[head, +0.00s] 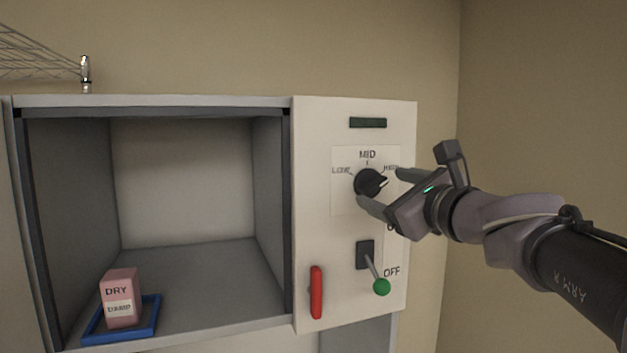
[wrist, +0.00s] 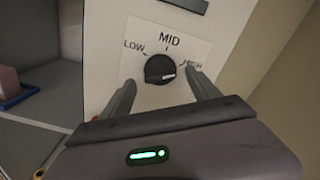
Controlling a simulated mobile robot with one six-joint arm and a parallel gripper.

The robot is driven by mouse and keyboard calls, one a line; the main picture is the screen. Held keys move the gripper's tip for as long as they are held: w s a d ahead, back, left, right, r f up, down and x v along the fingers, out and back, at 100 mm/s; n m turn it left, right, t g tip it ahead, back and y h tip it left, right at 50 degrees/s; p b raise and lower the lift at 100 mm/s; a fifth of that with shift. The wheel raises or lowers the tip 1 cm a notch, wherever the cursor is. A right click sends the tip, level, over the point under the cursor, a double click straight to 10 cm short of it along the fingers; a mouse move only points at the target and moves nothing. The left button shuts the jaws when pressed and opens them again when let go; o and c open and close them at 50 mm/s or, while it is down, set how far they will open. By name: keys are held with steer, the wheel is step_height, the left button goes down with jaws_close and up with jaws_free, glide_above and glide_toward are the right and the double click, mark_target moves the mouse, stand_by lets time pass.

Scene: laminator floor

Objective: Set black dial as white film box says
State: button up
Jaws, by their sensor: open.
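The black dial (head: 367,182) sits on the white control panel, with LOW at its left, MID above and HIGH at its right. In the wrist view the dial (wrist: 158,68) has a white mark on its right side, pointing to the right, near HIGH but slightly below it. My gripper (head: 379,186) is open in front of the dial. In the wrist view its fingers (wrist: 161,82) stand one on each side of the dial, apart from it. I see no white film box in either view.
A pink box (head: 121,298) reading DRY, with a small white label, stands in a blue tray (head: 91,336) inside the open cabinet. Below the dial are a green-knobbed lever (head: 381,287) by OFF and a red handle (head: 316,292). A wire rack (head: 40,55) is at upper left.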

mark_target(378, 186)
steer(key=shift+x, duration=1.05)
steer(key=shift+w+a, duration=0.1)
steer(key=shift+w, duration=0.4)
steer(key=shift+s, duration=0.2)
steer(key=c, duration=1.4)
steer(key=shift+o, duration=0.2)
